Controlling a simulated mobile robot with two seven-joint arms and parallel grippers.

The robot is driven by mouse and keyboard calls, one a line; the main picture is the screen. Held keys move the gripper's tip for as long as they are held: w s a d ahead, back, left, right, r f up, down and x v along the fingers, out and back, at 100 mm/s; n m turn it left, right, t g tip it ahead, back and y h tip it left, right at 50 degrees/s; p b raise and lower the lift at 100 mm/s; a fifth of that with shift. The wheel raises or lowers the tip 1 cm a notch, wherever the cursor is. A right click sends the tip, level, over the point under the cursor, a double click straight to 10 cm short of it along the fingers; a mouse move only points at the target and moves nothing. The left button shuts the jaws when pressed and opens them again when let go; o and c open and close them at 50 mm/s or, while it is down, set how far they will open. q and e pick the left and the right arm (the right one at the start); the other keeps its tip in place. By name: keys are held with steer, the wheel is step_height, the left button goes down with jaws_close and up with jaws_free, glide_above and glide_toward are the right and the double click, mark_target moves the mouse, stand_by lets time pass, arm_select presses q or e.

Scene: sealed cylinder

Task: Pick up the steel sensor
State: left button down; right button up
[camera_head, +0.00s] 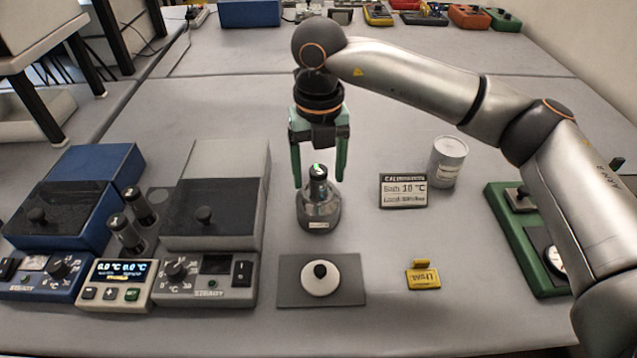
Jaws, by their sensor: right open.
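A steel sensor (318,210) stands upright in the middle of the bench. It has a wide round metal base with a small label and a narrower dark top with a green mark. My right gripper (318,165) points down directly over it. Its two green fingers are open, one on each side of the dark top, and the sensor still rests on the bench. I cannot tell whether the fingers touch it. My left gripper is not in view.
A blue unit (75,200), a grey unit (215,195) and two dark-topped cylinders (132,215) stand left. A white lid (320,275) lies on a grey mat in front. A sign (403,190), white can (447,162), yellow tag (423,277) and green tray (510,235) are right.

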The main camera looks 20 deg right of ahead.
steer(key=shift+f, duration=0.45)
jaws_close()
stand_by(0.3)
